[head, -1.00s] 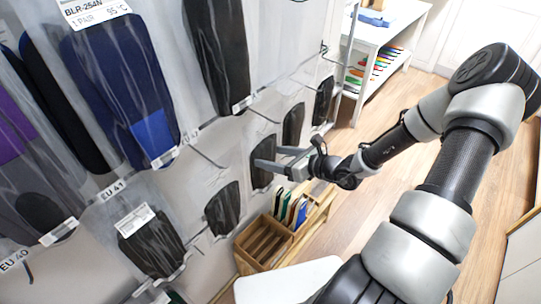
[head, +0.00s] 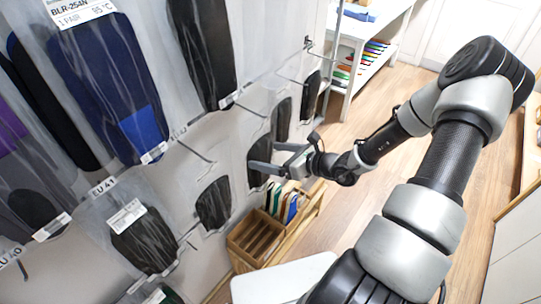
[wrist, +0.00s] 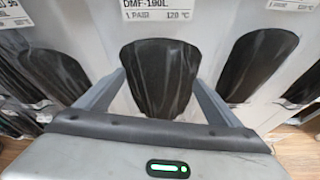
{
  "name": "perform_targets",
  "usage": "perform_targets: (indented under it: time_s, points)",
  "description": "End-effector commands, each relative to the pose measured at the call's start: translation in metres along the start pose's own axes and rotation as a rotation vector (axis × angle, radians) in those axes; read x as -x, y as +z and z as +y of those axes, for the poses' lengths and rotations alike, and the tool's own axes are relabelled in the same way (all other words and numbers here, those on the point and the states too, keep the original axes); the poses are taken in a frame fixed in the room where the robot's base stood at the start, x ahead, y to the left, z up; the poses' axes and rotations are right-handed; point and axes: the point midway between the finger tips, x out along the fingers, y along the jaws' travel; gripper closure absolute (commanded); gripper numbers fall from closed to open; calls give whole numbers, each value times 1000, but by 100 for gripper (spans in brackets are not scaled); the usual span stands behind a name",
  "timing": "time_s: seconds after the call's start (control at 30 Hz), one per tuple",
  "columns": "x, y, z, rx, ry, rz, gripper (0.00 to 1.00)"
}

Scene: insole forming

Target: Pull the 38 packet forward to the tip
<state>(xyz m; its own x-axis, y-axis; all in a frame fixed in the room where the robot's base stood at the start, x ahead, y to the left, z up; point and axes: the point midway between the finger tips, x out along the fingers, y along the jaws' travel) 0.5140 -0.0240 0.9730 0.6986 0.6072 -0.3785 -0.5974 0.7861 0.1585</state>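A clear packet with a dark insole (head: 259,158) hangs on the wall display in front of my gripper. In the wrist view the dark insole (wrist: 156,78) is centred between the fingers, under a label (wrist: 160,8) reading DMF-190L, 1 PAIR, 120 °C. No 38 marking is readable, so I cannot confirm its size. My gripper (head: 266,157) is open, with one finger on each side of this insole; it also shows in the wrist view (wrist: 157,95). Whether the fingers touch the packet cannot be told. The packet's lower edge is hidden behind the gripper body.
Other packets hang close by: dark ones at the left (wrist: 58,75) and right (wrist: 258,65), and a blue one (head: 105,85). EU 41 and EU 40 tags show at left. A wooden rack (head: 255,240) and a white surface (head: 285,278) lie below. Open floor is at right.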

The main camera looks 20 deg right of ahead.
Motion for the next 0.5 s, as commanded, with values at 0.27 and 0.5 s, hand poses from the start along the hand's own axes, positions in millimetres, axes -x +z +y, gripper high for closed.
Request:
perform_targets:
  time_s: [0.27, 0.5]
  points:
    - [7, 0, -1, 0, -2, -1, 13]
    - [54, 0, -2, 2, -6, 2, 13]
